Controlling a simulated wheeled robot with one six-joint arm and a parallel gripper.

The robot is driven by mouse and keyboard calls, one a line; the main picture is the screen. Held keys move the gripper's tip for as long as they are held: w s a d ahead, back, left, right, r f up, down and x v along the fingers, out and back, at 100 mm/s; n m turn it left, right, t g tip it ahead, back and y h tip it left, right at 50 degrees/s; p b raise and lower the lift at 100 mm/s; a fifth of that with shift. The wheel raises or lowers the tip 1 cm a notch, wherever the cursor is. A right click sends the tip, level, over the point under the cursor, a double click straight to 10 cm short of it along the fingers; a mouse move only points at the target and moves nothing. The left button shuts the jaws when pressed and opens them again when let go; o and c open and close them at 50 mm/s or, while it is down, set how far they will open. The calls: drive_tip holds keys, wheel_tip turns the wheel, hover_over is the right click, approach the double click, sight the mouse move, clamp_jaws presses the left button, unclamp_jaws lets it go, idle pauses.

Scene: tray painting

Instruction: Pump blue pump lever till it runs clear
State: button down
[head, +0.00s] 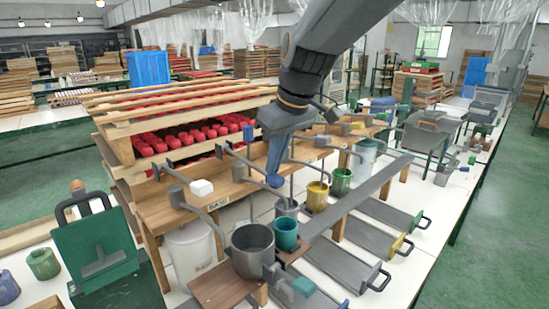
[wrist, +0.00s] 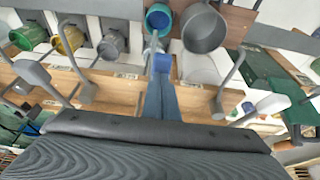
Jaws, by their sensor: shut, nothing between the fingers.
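My gripper (head: 274,180) points down over the pump bench (head: 222,188). Its blue fingers are shut, with nothing visible held between them. In the wrist view the fingers (wrist: 161,97) are together. A brighter blue block (wrist: 162,64) shows at their tip; I cannot tell whether it is the blue lever's grip or part of the fingers, nor whether they touch. A grey pump arm (head: 248,163) runs close beside the fingertips. A teal cup (head: 286,234) is below them, beside a large grey pot (head: 253,250). The paint stream and its colour are not visible.
Yellow (head: 317,198) and green (head: 341,182) pots stand further along the bench. Flat grey trays (head: 385,208) lie to the right. A wooden rack of red items (head: 200,133) is behind. A green panel (head: 97,245) stands at the left. Other grey pump arms crowd both sides.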

drive_tip(key=shift+f+b, duration=0.6)
drive_tip(key=shift+f, duration=0.75)
wheel_tip(320, 180, up, 10)
drive_tip(key=p, duration=0.7)
drive_tip(key=shift+p, duration=0.3)
drive_tip(key=shift+s+r, duration=0.1)
